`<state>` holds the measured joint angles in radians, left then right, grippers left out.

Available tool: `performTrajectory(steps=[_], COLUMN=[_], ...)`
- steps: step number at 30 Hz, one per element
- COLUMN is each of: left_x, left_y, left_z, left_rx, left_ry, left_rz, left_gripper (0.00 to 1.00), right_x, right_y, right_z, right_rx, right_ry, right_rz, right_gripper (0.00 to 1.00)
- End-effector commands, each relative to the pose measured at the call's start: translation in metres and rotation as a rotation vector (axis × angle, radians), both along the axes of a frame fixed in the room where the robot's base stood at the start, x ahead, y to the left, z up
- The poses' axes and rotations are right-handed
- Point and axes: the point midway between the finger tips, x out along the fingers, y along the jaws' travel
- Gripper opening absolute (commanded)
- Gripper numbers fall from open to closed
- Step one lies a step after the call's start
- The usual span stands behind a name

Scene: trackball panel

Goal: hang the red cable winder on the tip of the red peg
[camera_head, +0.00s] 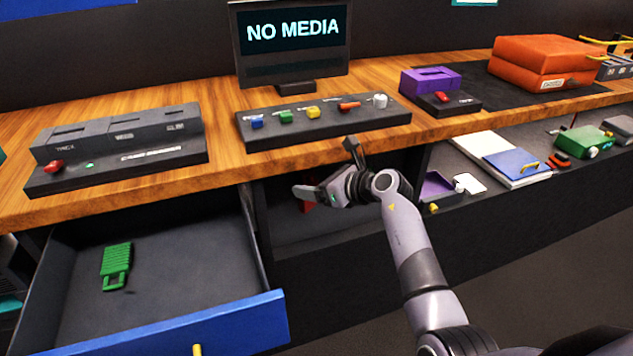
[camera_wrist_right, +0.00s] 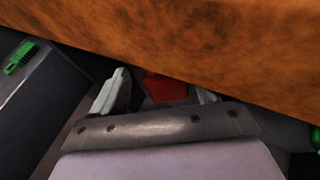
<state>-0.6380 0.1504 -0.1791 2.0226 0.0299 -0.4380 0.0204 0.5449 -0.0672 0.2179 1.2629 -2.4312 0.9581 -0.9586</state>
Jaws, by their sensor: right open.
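A red object (camera_head: 307,205) sits in the dark open bay under the bench top, mostly hidden behind my right gripper. In the right wrist view it is a red block (camera_wrist_right: 165,89) between and beyond the two fingers. I cannot tell its full shape, or whether it is the cable winder. My right gripper (camera_head: 323,167) is open at the bench's front edge, with nothing seen held. It also shows open in the wrist view (camera_wrist_right: 158,94). My left gripper is out of view.
The wooden bench edge (camera_wrist_right: 220,60) hangs close over my right gripper. An open drawer (camera_head: 230,308) at left holds a green item (camera_head: 116,266). A grey card reader (camera_head: 120,150), a monitor (camera_head: 292,45) and a purple block (camera_head: 430,80) stand on the bench.

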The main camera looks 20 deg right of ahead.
Motion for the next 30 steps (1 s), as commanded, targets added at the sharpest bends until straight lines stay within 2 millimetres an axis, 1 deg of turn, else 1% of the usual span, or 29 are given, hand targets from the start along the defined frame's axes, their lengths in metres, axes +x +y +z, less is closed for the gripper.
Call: performTrajectory(steps=[1,3,7,16,21,24,30], left_x=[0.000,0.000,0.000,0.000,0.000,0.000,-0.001], left_y=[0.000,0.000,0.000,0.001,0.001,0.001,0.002], left_z=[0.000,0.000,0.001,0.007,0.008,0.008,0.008], left_rx=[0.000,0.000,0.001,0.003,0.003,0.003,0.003], left_ry=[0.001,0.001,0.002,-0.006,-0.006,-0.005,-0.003], left_rz=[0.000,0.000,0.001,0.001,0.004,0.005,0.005], left_gripper=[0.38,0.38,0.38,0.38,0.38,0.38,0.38], right_x=[0.002,0.001,-0.005,-0.037,-0.050,-0.055,-0.058], right_y=[-0.005,-0.006,-0.011,-0.025,-0.033,-0.034,-0.034], right_z=[0.003,0.003,0.007,0.020,0.026,0.028,0.029], right_rx=[-0.004,-0.005,-0.007,-0.006,-0.004,-0.002,0.011], right_ry=[-0.008,-0.009,-0.010,-0.005,-0.005,-0.002,-0.003], right_rz=[-0.013,-0.015,-0.016,-0.005,-0.003,-0.001,0.000], right_gripper=[0.88,0.88,0.88,0.88,0.88,0.88,0.88])
